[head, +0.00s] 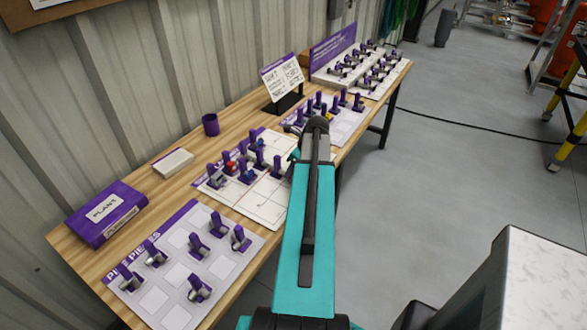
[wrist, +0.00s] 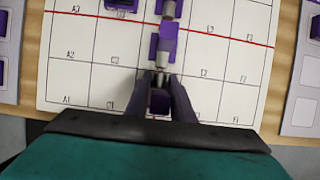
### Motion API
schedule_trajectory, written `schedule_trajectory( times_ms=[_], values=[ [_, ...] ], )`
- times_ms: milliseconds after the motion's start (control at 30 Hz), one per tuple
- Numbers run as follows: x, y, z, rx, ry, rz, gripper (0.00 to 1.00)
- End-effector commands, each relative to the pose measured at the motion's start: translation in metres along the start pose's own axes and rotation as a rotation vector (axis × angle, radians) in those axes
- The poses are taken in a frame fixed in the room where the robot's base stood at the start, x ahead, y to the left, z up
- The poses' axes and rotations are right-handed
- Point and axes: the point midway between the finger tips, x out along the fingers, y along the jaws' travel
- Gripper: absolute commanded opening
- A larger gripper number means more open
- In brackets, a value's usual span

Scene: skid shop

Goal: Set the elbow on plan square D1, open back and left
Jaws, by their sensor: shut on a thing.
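The white plan board (wrist: 115,85) has a printed grid with red lines and square labels; it also shows in the head view (head: 265,208). My gripper (wrist: 160,84) is shut on the elbow (wrist: 159,102), a piece with a purple block and silver metal, low over the bottom row, right of the square that seems marked C1. Whether it touches the board, and which way its openings face, I cannot tell. Just beyond it stands a purple and silver piece (wrist: 163,47); whether they touch is unclear. In the head view my arm hides the gripper and elbow.
Other purple-handled pieces (head: 247,170) stand on the board. A tray of pieces (head: 187,262) lies at the front left and another tray (head: 345,122) beyond the board. A purple box (head: 107,213), a cup (head: 210,125) and a sign stand (head: 283,80) are along the wall.

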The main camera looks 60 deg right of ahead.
Motion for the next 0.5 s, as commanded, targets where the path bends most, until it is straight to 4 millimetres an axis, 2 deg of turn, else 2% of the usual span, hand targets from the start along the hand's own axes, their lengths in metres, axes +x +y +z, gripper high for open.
schedule_trajectory(
  times_ms=[500],
  values=[
    [0.0047,0.0000,-0.0017,0.000,0.000,0.000,0.00]
  ],
)
